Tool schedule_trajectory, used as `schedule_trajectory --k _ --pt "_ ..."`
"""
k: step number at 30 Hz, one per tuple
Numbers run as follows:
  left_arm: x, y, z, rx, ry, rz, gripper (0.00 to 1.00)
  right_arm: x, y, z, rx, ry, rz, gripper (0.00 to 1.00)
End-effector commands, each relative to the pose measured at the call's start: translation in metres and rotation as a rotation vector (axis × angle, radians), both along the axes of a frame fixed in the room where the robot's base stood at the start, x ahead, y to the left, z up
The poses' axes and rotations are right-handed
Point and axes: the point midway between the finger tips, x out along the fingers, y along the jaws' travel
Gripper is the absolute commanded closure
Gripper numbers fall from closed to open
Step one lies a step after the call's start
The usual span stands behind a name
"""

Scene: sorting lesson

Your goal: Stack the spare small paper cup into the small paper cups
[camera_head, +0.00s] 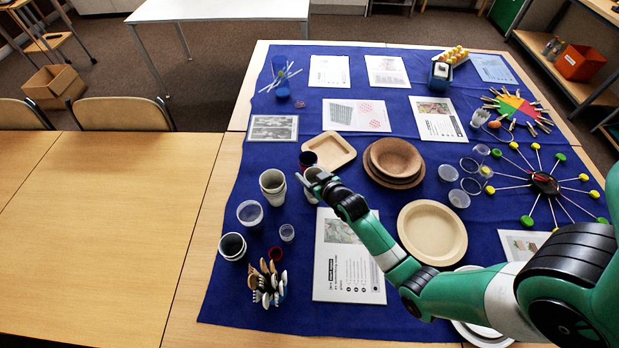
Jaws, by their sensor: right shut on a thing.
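My right gripper (310,178) reaches in from the right and is shut on a whitish cup (310,196), apparently the spare small paper cup. The gripper hides much of this cup's upper part. Just left of it stands a nested stack of pale paper cups (273,190), open side up. The held cup is close to the stack's right side, apart from it; its height above the cloth is hard to tell. Another cup stack (232,247) with a dark inside stands nearer the front left. I cannot tell for certain which stack is the small paper cups. My left gripper is not in view.
A square plate (328,150), brown bowl (396,158) and round plate (432,232) lie on the blue cloth (215,300).

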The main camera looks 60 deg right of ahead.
Motion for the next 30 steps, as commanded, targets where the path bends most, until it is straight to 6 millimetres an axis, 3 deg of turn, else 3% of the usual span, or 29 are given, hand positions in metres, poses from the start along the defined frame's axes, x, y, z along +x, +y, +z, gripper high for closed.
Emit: schedule_trajectory --k 2,24,25,30 --pt "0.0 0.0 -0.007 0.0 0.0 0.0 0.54 0.0 0.0 -0.012 0.0 0.0 0.001 0.82" --pt "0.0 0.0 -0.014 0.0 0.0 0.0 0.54 0.0 0.001 -0.023 -0.001 -0.002 0.001 0.82" --pt "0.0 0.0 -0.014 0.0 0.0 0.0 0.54 0.0 0.001 -0.023 0.0 -0.001 0.001 0.29" --pt "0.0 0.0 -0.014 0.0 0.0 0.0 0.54 0.0 0.001 -0.023 0.0 -0.001 0.001 0.01"
